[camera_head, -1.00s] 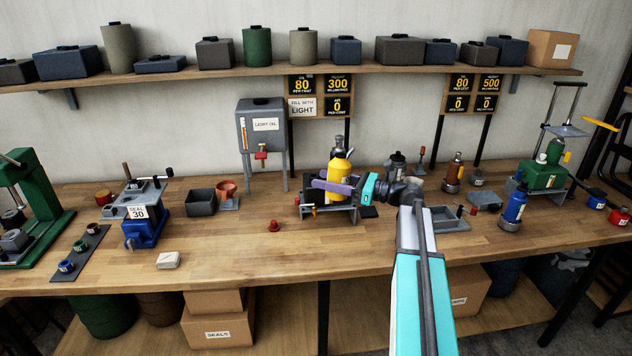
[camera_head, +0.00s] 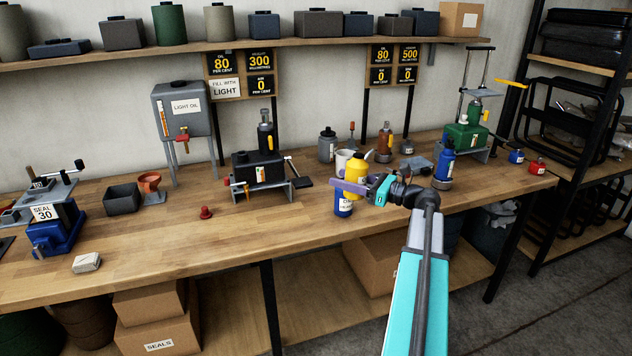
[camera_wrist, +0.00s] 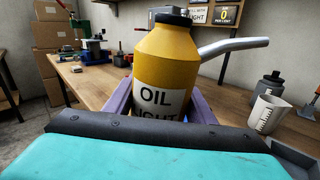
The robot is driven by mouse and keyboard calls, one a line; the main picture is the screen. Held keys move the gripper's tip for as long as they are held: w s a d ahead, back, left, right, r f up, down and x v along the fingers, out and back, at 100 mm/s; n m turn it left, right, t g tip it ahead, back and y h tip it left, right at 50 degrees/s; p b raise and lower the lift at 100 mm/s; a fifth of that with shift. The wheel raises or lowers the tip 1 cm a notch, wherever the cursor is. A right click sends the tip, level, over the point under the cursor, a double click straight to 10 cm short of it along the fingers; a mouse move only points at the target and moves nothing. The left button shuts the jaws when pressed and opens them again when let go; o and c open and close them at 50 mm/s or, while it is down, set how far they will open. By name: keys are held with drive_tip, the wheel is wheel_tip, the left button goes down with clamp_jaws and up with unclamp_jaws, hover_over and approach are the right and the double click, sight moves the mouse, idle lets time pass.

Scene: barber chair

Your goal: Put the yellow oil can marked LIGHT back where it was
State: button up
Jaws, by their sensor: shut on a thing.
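The yellow oil can (camera_head: 355,171) has a dark cap, a pale spout and a white label. In the wrist view the can (camera_wrist: 168,60) reads OIL and, partly cut off, LIGHT. My gripper (camera_head: 350,187) is shut on its body with purple fingers, which also show in the wrist view (camera_wrist: 160,108). The can is upright, over the bench right of the middle. A blue container (camera_head: 343,207) with a white label shows just below it. Whether the two touch, and where the can's base is, I cannot tell.
A white measuring jug (camera_wrist: 267,113) and a grey bottle (camera_head: 327,146) stand close behind the can. A black device on a grey stand (camera_head: 258,172) is to the left. A blue bottle (camera_head: 444,163) stands to the right. The front bench strip (camera_head: 190,235) is mostly clear.

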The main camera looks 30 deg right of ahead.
drive_tip(key=s+d+f+m+t+h+b, duration=0.1)
drive_tip(key=s+d+f+m+h+b, duration=0.2)
drive_tip(key=s+d, duration=1.1)
wheel_tip(320, 180, down, 6)
drive_tip(key=h+b, duration=0.3)
drive_tip(key=b, duration=0.2)
drive_tip(key=shift+s+d+r+t, duration=0.15)
drive_tip(key=shift+d+t, duration=0.2)
drive_tip(key=shift+t, duration=0.05)
